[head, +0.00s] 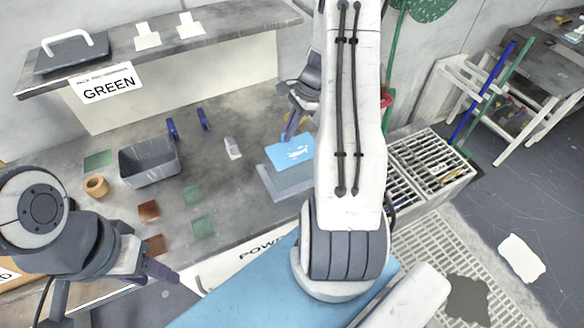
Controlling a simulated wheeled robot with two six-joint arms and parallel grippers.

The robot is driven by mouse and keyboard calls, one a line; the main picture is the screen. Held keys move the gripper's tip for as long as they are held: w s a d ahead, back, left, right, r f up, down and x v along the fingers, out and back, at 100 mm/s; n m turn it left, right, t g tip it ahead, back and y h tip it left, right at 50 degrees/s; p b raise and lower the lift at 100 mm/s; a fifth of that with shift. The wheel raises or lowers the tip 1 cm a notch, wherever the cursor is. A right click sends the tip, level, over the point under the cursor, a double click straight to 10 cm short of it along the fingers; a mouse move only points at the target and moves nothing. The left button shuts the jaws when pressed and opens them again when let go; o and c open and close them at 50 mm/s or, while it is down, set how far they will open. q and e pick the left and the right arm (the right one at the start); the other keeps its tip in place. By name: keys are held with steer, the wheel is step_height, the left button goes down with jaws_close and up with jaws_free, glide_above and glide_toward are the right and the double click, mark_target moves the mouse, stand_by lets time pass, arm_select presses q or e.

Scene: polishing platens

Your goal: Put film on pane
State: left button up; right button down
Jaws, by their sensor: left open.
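A blue film (291,151) with a white mark is in the middle of the head view, at the worktop's right part. A flat grey-blue pane (286,184) lies just in front of it, and the film overlaps its far edge. I cannot tell whether the film touches the pane. My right gripper (291,130) points down at the film's far edge; my arm hides part of this area, and its jaw opening is unclear. My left gripper (165,277) is open and empty at the worktop's front edge, far left of the pane.
A grey bin (149,160), a tan ring (96,186), a small whitish bottle (232,148) and several green and brown squares (202,227) lie left of the pane. A shelf with a GREEN label (107,84) stands behind. Slatted racks (432,162) are at right.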

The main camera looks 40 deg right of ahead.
mark_target(289, 151)
step_height(289, 151, down, 8)
steer(key=shift+f+p, duration=0.25)
steer(key=shift+p, duration=0.6)
steer(key=shift+f, duration=0.35)
steer(key=shift+f, duration=0.15)
steer(key=c, duration=1.1)
jaws_free()
steer(key=shift+o, duration=0.2)
